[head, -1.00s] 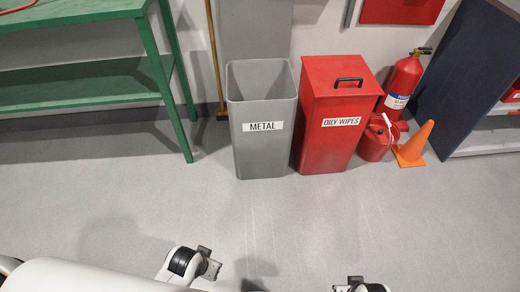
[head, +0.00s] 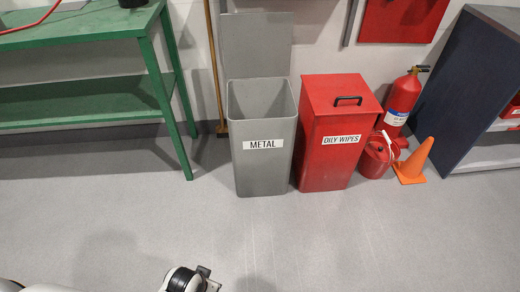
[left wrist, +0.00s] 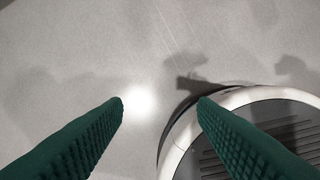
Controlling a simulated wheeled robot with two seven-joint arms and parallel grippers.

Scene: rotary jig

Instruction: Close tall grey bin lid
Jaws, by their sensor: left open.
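The tall grey bin (head: 263,165) with a METAL label stands on the floor in the middle of the head view, open at the top. Its grey lid (head: 256,45) stands upright behind the opening, close to the wall. My left gripper (left wrist: 160,105) is open and empty in the left wrist view, with its two green ridged fingers apart over bare floor. In the head view only a part of my arm shows at the bottom edge, far in front of the bin. My right gripper is not in view.
A red OILY WIPES bin (head: 327,160) with a shut lid stands right beside the grey bin. A fire extinguisher (head: 402,100), a red can (head: 376,157) and an orange cone (head: 414,162) stand further right. A green bench (head: 150,80) is at the left. The floor in front is clear.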

